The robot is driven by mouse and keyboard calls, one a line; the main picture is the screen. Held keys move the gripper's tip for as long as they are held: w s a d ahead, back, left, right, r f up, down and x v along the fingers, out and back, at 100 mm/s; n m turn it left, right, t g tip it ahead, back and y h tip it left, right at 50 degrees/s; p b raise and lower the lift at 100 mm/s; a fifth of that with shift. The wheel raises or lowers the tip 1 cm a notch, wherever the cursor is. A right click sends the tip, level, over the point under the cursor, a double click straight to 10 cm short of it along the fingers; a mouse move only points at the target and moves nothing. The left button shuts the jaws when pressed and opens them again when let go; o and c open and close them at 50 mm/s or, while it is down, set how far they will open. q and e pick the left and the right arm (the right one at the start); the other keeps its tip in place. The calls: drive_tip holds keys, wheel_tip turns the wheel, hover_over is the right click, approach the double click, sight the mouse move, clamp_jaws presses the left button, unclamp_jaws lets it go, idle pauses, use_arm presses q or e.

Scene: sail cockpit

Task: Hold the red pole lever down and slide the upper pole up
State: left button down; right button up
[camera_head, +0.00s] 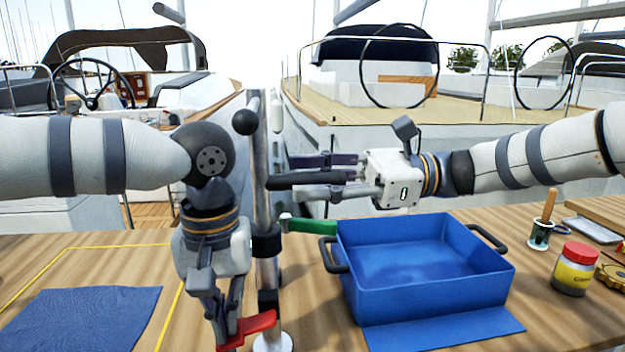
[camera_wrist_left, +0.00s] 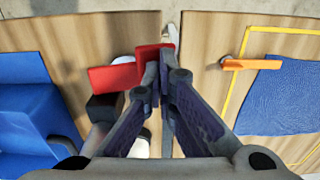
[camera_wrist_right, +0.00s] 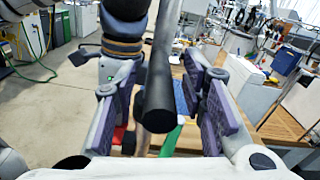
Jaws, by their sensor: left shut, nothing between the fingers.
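The upright metal pole (camera_head: 262,200) stands left of the blue crate, with a black ball (camera_head: 244,122) near its top. A red lever (camera_head: 258,324) sticks out low on the pole; it also shows in the left wrist view (camera_wrist_left: 112,77). My left gripper (camera_head: 230,334) points down at the red lever, shut, its fingertips against or just beside it; contact is unclear. A black handle (camera_head: 308,178) sticks out sideways from the pole. My right gripper (camera_head: 294,177) is open, with its fingers on either side of this handle. A green lever (camera_head: 312,226) sits below it.
A blue crate (camera_head: 430,305) with black handles stands right of the pole on the wooden table. A blue cloth (camera_head: 80,318) lies at the left. A red-lidded jar (camera_head: 573,270) and a small pot with a wooden handle (camera_head: 540,236) stand at the right.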

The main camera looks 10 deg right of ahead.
drive_tip(key=shift+c, duration=0.6)
clamp_jaws()
drive_tip(key=shift+r, duration=0.1)
